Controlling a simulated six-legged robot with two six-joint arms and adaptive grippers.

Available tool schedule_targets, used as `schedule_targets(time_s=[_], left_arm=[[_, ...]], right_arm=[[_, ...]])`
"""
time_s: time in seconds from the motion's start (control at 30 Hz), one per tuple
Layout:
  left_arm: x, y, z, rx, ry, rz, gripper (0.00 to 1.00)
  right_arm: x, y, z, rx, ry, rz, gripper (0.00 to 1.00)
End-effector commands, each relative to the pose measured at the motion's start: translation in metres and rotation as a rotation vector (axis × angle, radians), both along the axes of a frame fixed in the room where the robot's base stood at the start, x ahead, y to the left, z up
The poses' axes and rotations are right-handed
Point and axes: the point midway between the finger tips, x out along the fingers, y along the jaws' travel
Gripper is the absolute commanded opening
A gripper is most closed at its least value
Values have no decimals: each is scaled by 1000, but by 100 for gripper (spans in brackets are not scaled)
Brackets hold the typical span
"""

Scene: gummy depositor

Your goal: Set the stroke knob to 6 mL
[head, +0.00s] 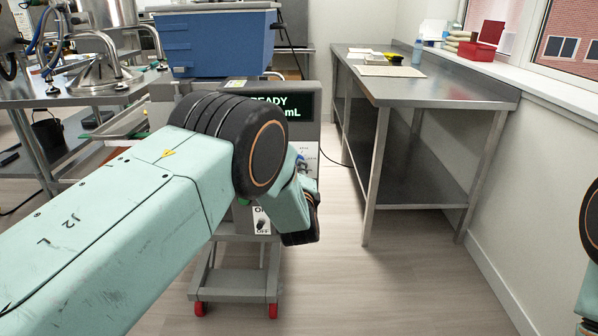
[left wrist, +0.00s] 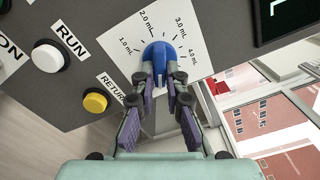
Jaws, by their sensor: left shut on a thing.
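The blue stroke knob (left wrist: 155,53) sits on a white dial plate (left wrist: 112,50) in the left wrist view. Printed marks from 1.0 to 4.0 mL show around it; the rest of the scale is hidden. I cannot tell which mark the knob points to. My left gripper (left wrist: 161,76) is shut on the knob, a finger on each side. My right gripper is out of view.
A white RUN button (left wrist: 47,57) and a yellow RETURN button (left wrist: 95,102) sit beside the dial. A blue hopper (head: 215,45) tops the depositor. A steel table (head: 440,92) stands at right, with open floor before it.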

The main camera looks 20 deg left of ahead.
Motion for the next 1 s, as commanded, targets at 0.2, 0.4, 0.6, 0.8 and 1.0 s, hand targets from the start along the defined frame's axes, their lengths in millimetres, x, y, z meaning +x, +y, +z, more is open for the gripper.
schedule_targets(time_s=[0.2, 0.4, 0.6, 0.8, 1.0], left_arm=[[-2, -3, -8, 157, 58, -8, 0], [-3, -2, -9, 258, 89, -9, 0], [-3, -2, -10, 313, 105, -10, 0], [-3, -2, -11, 332, 112, -11, 0], [-4, -2, -11, 335, 114, -10, 0]], right_arm=[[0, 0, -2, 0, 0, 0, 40], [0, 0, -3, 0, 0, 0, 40], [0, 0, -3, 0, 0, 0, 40], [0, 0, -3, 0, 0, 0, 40], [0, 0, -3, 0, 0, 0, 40]])
